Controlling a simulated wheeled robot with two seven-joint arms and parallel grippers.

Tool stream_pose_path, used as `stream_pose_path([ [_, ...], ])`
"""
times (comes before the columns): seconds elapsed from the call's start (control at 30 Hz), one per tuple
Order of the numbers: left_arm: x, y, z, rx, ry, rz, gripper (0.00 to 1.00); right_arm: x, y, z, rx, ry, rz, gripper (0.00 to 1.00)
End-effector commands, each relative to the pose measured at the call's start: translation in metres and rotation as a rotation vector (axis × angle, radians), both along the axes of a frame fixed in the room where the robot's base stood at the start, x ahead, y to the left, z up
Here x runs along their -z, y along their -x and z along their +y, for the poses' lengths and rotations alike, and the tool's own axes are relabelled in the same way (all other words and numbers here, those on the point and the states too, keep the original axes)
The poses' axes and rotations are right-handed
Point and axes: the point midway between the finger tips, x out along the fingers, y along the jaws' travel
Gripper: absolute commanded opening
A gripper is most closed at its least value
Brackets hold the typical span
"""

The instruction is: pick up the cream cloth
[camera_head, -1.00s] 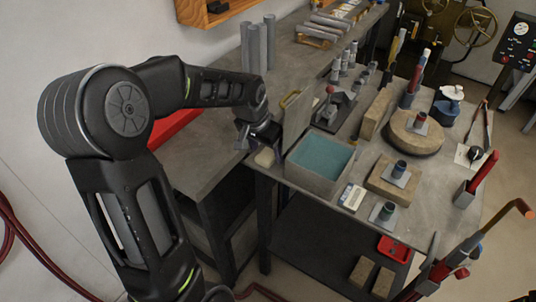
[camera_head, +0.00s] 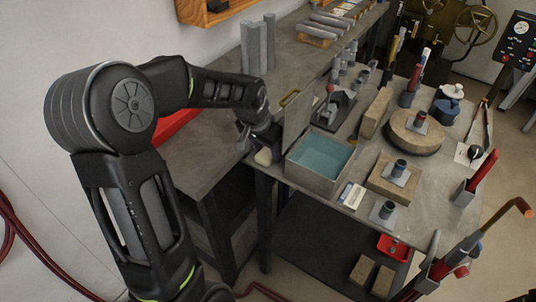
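The cream cloth (camera_head: 263,157) is a small pale lump at the left front corner of the workbench, just left of the grey box. My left gripper (camera_head: 253,146) is right at the cloth, above and behind it, pointing down. Its fingers are dark, small and partly hidden, so I cannot tell whether they are open or touching the cloth. My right gripper cannot be made out.
A grey open box (camera_head: 319,162) with a teal inside stands right of the cloth, its lid raised behind. Grey cylinders (camera_head: 258,45) stand at the back. Wooden blocks and small fittings fill the bench (camera_head: 330,215) to the right.

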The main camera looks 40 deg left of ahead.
Motion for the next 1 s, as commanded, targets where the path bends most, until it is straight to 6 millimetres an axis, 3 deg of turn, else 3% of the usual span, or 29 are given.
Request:
stream_pose_path([
  [0.5, 0.0, 0.0, 0.0, 0.0, 0.0, 0.0, 0.06, 0.0, 0.0, 0.0, 0.0, 0.0, 0.0, 0.36],
  [1.0, -0.0078, -0.0003, 0.0046, -0.001, -0.001, -0.003, 0.06, 0.0055, 0.0, 0.0, 0.0, 0.0, 0.0, 0.36],
])
